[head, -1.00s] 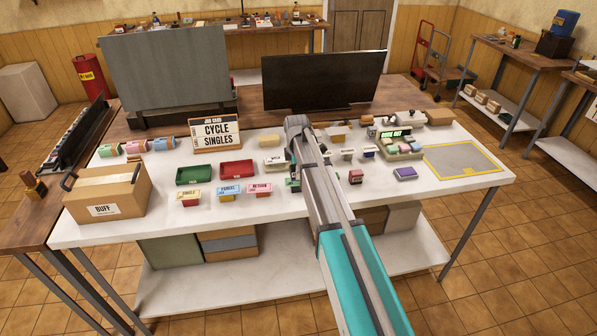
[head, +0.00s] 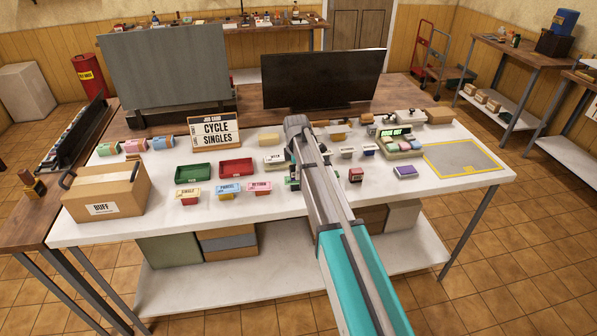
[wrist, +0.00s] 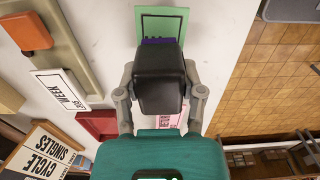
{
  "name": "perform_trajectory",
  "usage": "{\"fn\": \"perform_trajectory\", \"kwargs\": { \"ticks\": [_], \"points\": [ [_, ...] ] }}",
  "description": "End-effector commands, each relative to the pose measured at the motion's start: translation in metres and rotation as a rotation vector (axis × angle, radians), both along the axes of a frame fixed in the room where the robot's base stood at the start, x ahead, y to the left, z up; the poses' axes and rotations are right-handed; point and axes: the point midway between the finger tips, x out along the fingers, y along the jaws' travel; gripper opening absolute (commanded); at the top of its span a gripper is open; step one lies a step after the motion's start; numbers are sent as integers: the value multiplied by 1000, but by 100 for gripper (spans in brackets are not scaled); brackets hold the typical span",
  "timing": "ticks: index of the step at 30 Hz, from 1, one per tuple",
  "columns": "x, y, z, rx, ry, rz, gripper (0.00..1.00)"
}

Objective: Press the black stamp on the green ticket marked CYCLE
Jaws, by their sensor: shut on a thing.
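My gripper (wrist: 160,92) is shut on the black stamp (wrist: 160,75) in the wrist view, with a finger on either side of it. The green ticket (wrist: 178,25) lies on the white table beyond and partly under the stamp in that view. A purple strip shows at the stamp's far edge over the ticket. The stamp hides much of the ticket, so I cannot read its word or tell whether the stamp touches it. In the head view my arm hides most of the gripper and ticket. The job card (head: 215,131) reads CYCLE SINGLES.
A green tray (head: 195,173) and a red tray (head: 236,168) lie left of my arm, with SINGLE, PARCEL and RETURN items in front of them. A small red-and-black block (head: 356,175) and a purple block (head: 405,171) lie to the right. The grey yellow-edged mat (head: 462,158) looks clear.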

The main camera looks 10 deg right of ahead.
Motion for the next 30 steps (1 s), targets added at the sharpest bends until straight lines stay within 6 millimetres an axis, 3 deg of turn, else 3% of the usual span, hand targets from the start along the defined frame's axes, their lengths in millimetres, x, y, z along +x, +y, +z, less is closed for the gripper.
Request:
{"fn": "perform_trajectory", "kwargs": {
  "ticks": [30],
  "points": [
    [0, 1, -9, 0, 0, 1, 20]
  ]
}}
